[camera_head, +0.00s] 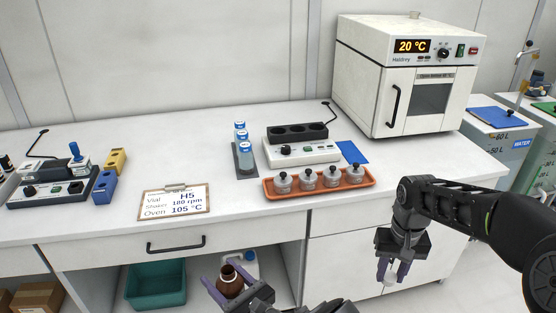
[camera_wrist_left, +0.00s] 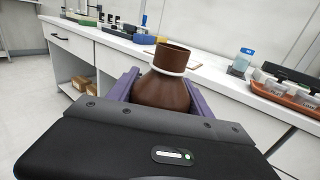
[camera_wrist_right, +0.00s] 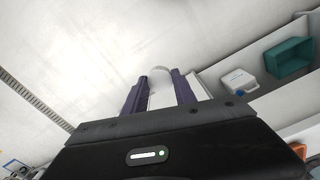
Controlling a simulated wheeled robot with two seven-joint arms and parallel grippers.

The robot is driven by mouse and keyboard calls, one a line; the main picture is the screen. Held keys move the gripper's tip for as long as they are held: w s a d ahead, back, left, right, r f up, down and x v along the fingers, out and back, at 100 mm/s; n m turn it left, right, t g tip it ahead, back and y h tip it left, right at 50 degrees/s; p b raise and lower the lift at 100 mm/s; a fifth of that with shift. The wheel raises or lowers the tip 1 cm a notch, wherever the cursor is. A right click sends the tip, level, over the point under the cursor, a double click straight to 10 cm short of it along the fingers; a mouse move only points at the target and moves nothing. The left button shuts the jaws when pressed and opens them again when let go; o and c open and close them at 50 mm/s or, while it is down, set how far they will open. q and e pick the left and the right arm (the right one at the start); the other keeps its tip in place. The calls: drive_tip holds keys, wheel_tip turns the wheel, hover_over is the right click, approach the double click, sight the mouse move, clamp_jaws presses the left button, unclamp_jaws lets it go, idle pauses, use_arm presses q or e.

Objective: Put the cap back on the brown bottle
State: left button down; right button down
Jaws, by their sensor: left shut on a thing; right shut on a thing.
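The brown bottle (camera_head: 232,285) has an open, uncapped mouth and a white ring around its neck. My left gripper (camera_head: 219,272) is shut on its body, in front of the bench. In the left wrist view the bottle (camera_wrist_left: 162,93) stands nearly upright between the purple fingers, tilted slightly. My right gripper (camera_head: 391,274) is shut on a small whitish cap (camera_head: 387,279), partly hidden by the fingers. In the right wrist view the cap (camera_wrist_right: 160,88) shows between the fingertips. The cap is well apart from the bottle, to its right in the head view.
The bench (camera_head: 230,222) carries a label board (camera_head: 174,202), an orange tray (camera_head: 350,186) of small pots, a white device (camera_head: 303,153) and an oven (camera_head: 402,75). Below are a drawer handle (camera_head: 176,244) and a teal bin (camera_head: 156,285). Open space lies between my grippers.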

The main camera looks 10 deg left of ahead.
use_arm(q)
drive_tip(key=shift+d, duration=0.1)
drive_tip(key=w+d+f+m+t+h, duration=0.2)
drive_tip(key=d+m+t+h, duration=0.4)
drive_tip(key=d, duration=0.9)
drive_tip(key=m+h, duration=0.2)
drive_tip(key=h, duration=0.2)
drive_tip(key=shift+d+t+h, duration=0.15)
drive_tip(key=shift+t+h, duration=0.15)
drive_tip(key=shift+h, duration=0.1)
use_arm(e)
drive_tip(key=s+a+r+n, duration=0.1)
drive_tip(key=a+r, duration=0.4)
drive_tip(key=a, duration=0.6)
drive_tip(key=s+a+r+n, duration=0.1)
drive_tip(key=s+a+r, duration=0.3)
drive_tip(key=a, duration=0.8)
drive_tip(key=shift+s+a+r+n, duration=0.25)
drive_tip(key=shift+r+n, duration=0.15)
drive_tip(key=shift+r, duration=0.55)
